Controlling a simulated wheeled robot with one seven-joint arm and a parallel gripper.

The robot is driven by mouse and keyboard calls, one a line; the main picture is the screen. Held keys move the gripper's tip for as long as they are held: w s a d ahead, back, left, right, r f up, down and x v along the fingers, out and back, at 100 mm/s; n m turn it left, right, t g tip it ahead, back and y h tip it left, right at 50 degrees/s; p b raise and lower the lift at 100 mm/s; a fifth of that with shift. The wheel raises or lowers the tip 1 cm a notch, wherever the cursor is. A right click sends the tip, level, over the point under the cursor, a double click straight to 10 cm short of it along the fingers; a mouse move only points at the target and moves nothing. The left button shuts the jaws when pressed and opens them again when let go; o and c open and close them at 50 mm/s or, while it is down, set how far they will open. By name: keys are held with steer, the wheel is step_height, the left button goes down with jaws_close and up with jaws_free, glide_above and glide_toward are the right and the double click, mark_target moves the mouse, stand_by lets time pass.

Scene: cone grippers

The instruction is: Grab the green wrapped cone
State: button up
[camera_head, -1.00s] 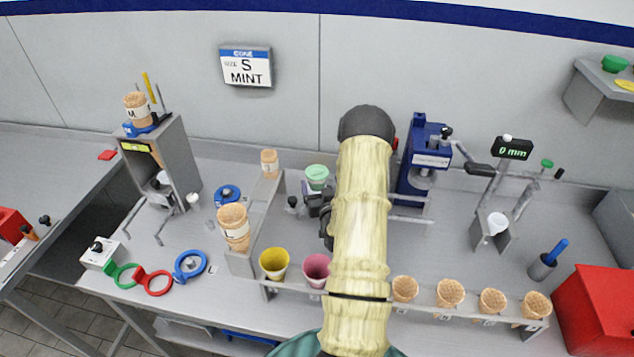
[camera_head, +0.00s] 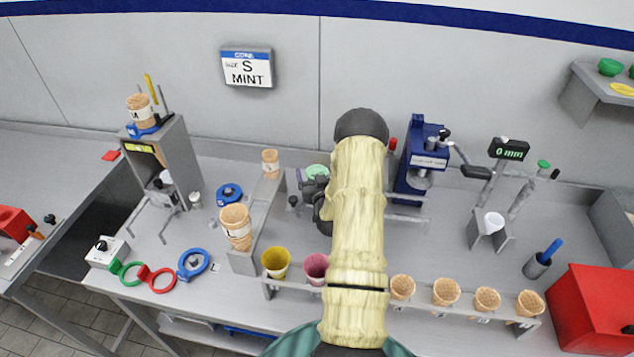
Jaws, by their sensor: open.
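The green wrapped cone (camera_head: 317,171) stands behind the cone rack, near the middle of the counter. Only its pale green upper part shows; its lower part is hidden behind my gripper. My gripper (camera_head: 312,188) is dark and overlaps the cone's front in this view. Its jaws are open. My arm's large pale links hide much of the wrist, and I cannot tell whether the fingers touch the cone or stand around it.
A yellow cone (camera_head: 276,262) and a pink cone (camera_head: 316,267) sit in the front rack, with several plain cones to the right. Stacked cones (camera_head: 235,226) stand at left. A blue press (camera_head: 424,165) stands right of my arm. A wall sign (camera_head: 247,67) reads S MINT.

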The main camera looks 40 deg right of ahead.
steer(key=c, duration=0.8)
steer(key=shift+r, duration=0.1)
steer(key=shift+r+b, duration=1.2)
steer(key=shift+r, duration=3.75)
